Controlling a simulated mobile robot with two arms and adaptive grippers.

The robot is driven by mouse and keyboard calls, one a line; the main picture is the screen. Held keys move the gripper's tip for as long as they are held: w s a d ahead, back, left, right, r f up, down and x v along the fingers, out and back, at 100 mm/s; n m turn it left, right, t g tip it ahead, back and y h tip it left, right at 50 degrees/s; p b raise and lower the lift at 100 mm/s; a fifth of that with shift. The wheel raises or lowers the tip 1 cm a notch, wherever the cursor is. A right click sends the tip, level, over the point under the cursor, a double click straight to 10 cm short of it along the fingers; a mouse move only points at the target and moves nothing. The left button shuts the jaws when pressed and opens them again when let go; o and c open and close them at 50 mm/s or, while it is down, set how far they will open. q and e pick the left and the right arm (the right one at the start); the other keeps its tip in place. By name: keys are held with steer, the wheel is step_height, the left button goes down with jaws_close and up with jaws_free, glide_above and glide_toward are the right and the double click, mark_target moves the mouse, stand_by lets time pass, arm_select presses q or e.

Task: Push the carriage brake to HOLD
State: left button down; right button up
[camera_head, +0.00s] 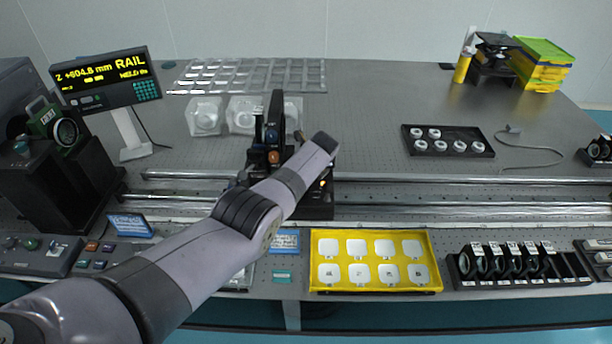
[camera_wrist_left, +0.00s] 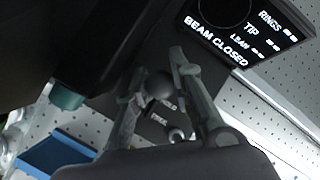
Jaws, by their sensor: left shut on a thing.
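The black carriage (camera_head: 318,208) stands on the rails mid-table in the head view, partly behind my left arm. In the left wrist view, a dark round brake knob (camera_wrist_left: 159,86) sits between the two fingers of my left gripper (camera_wrist_left: 157,74), which is shut on it. White lettering lies on the dark plate (camera_wrist_left: 150,128) beside the knob; it is small and partly covered, so I cannot tell the brake's setting. My left gripper's fingers are hidden behind the arm in the head view. My right gripper is not in view.
A screen (camera_wrist_left: 245,35) reading BEAM CLOSED is close to the gripper. A teal knob (camera_wrist_left: 68,96) is at left. The rails (camera_head: 450,181) run across the table. A yellow tray (camera_head: 318,284) and a black lens rack (camera_head: 470,283) line the front edge. The rails are clear right of the carriage.

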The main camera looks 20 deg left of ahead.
arm_select(q)
steer(key=c, duration=1.7)
jaws_free()
steer(key=shift+o, duration=0.2)
steer(key=shift+r, duration=0.1)
steer(key=v, duration=1.1)
steer(key=shift+r, duration=0.3)
steer(key=shift+s+d, duration=0.1)
steer(key=shift+s, duration=0.05)
